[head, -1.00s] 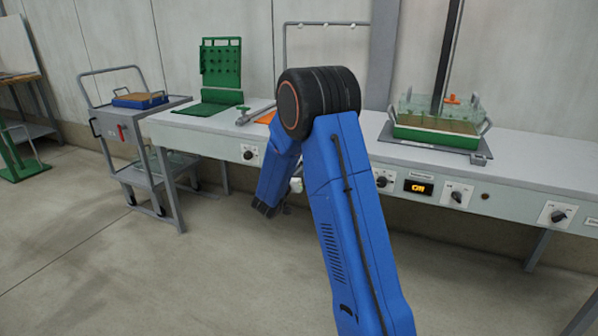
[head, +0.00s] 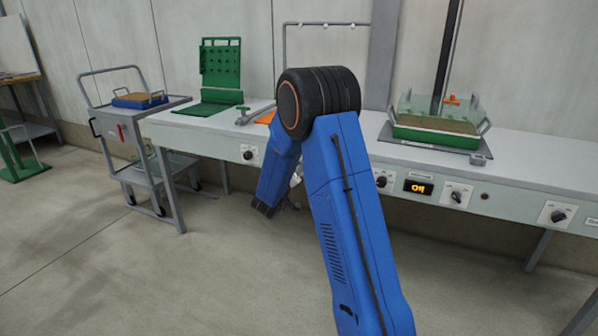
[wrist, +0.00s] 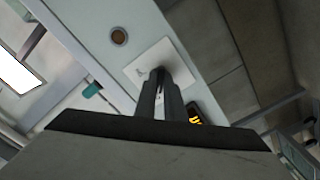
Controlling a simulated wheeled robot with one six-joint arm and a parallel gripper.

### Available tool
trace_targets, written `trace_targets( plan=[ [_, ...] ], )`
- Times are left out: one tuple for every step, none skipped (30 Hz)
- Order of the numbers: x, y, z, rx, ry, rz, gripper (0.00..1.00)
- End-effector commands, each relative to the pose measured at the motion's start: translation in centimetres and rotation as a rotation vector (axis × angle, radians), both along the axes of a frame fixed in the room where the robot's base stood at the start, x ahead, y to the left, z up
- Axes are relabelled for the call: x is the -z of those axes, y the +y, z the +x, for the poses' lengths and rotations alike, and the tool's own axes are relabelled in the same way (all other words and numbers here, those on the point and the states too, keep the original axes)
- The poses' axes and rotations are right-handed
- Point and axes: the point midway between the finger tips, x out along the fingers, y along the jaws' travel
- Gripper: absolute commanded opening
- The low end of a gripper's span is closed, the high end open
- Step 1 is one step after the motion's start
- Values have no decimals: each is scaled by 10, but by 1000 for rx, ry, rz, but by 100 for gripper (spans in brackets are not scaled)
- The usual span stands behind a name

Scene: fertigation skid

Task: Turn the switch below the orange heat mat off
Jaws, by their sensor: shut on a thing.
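In the wrist view my gripper (wrist: 161,75) is shut at a pale switch plate (wrist: 145,68) on the bench front. The knob itself is hidden by my fingers, so its angle cannot be told. A dark display with yellow characters (wrist: 195,116) sits beside the plate, partly covered by my gripper. In the head view only a sliver of the orange heat mat (head: 266,117) shows on the bench, left of my arm's black joint. The panel below it and my fingertips are hidden behind my blue arm.
The bench front carries other knobs: one at left (head: 248,154), one beside a lit display (head: 382,180), and two further right (head: 457,195), (head: 558,215). A green tray (head: 440,135) and a green pegboard stand (head: 221,75) are on the bench. A cart (head: 150,110) stands at left.

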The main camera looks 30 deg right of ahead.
Motion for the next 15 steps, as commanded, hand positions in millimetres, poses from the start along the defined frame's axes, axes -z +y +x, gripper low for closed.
trace_targets(
  plan=[
    [2,1,-1,0,6,-1,0],
    [2,1,-1,0,6,-1,0],
    [2,1,-1,0,7,-2,0],
    [2,1,-1,0,7,-2,0],
    [2,1,-1,0,7,-2,0],
    [2,1,-1,0,7,-2,0],
    [2,1,-1,0,7,-2,0],
    [2,1,-1,0,7,-2,0],
    [2,1,-1,0,7,-2,0],
    [2,1,-1,-1,7,-3,0],
    [2,1,-1,-1,7,-2,0],
    [2,1,-1,-1,7,-2,12],
    [2,1,-1,-1,7,-3,19],
    [2,1,-1,-1,7,-3,26],
    [1,1,0,-1,6,-2,28]
  ],
)
